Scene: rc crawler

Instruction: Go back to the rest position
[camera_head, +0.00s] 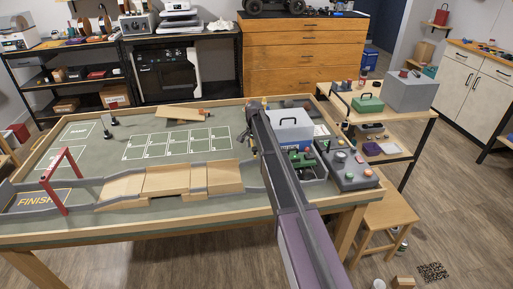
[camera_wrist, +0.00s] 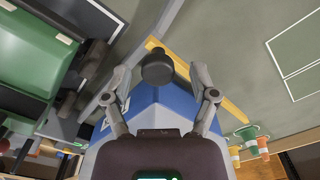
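My arm reaches across the table (camera_head: 90,245) in the head view, and my gripper (camera_head: 249,130) is over it, left of a white and blue box (camera_head: 290,128). In the wrist view my gripper (camera_wrist: 163,80) has its two fingers spread apart. The blue and white box (camera_wrist: 178,98) lies behind the fingers there. A dark round knob (camera_wrist: 157,66) shows between the fingertips, with no finger visibly touching it. A green vehicle (camera_head: 302,159) sits in a grey tray beside the box; green bodywork (camera_wrist: 38,52) fills the wrist view's left side.
A red gate (camera_head: 64,181) and wooden ramp track (camera_head: 165,180) stand on the table's left. A grey panel with coloured buttons (camera_head: 350,165) is at right. Small cones (camera_wrist: 247,135) show in the wrist view. A stool (camera_head: 385,218) stands at the table's right.

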